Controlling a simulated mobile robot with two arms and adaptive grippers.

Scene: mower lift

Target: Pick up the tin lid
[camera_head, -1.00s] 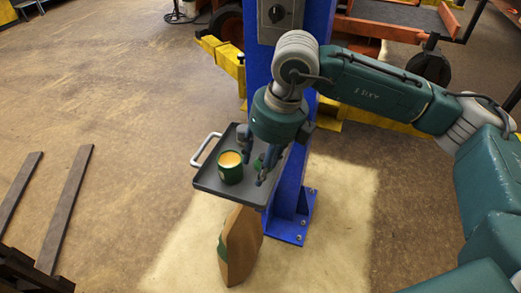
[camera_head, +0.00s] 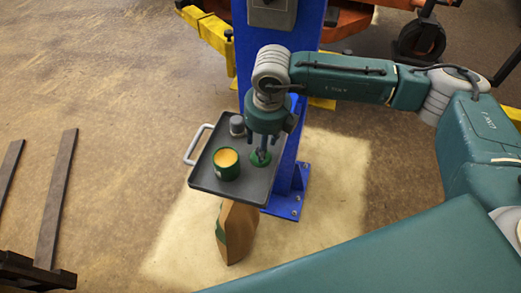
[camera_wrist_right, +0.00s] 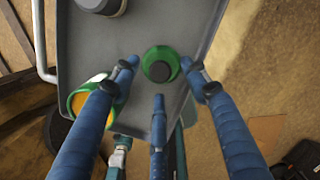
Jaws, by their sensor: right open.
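The tin lid is a green disc with a dark round knob; it lies on the grey tray (camera_head: 212,182) in the head view and shows clearly as the tin lid (camera_wrist_right: 160,64) in the wrist view. My right gripper (camera_head: 262,153) points down over the lid, partly hiding it in the head view. In the wrist view its blue fingers (camera_wrist_right: 159,76) are spread around the lid, open and empty. The green tin (camera_head: 226,164) with yellow-orange contents stands left of the lid. My left gripper is not in view.
A grey round item (camera_head: 237,125) stands at the tray's far side. A metal handle (camera_head: 196,144) sticks out from the tray's left edge. A blue lift post (camera_head: 290,175) rises close to the tray's right. A brown object (camera_head: 238,232) is below the tray.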

